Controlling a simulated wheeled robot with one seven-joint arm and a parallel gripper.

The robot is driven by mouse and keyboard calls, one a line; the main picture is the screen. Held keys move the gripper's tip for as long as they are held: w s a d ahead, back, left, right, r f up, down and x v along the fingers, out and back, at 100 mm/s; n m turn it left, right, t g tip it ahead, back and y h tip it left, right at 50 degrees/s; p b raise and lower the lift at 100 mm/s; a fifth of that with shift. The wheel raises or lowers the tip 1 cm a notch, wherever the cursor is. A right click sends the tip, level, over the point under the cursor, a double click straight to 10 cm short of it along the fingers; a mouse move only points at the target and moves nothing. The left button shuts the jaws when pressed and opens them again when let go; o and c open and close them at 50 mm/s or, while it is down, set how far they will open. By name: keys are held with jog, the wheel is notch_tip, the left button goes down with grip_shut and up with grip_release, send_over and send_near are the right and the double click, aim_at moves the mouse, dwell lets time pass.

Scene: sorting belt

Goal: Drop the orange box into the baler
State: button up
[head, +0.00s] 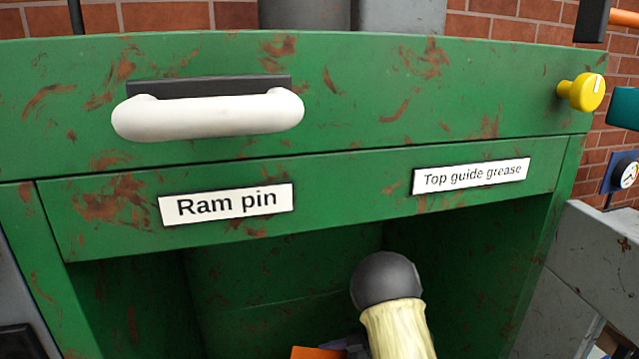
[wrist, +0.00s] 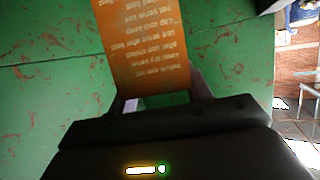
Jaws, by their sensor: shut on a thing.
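The baler (head: 350,110) is a green, rust-marked machine with a dark open chamber below its labelled front panel. The orange box (wrist: 145,45) carries rows of pale print and stands out from between the fingers of my gripper (wrist: 163,98) in the wrist view. My gripper is shut on the box. In the head view only a small orange piece of the box (head: 318,353) shows at the bottom edge, in front of the chamber. My arm hides part of the opening. I cannot tell whether the box is inside the chamber. Its far end is cut off in the wrist view.
A white handle (head: 208,114) and a yellow knob (head: 582,92) stick out from the baler's upper front. A grey unit (head: 590,260) stands close on the right. A brick wall is behind. The chamber floor is out of view.

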jog(key=o, duration=1.2)
jog(key=shift+o, duration=0.2)
notch_tip(320, 180, up, 10)
jog(key=b, duration=0.2)
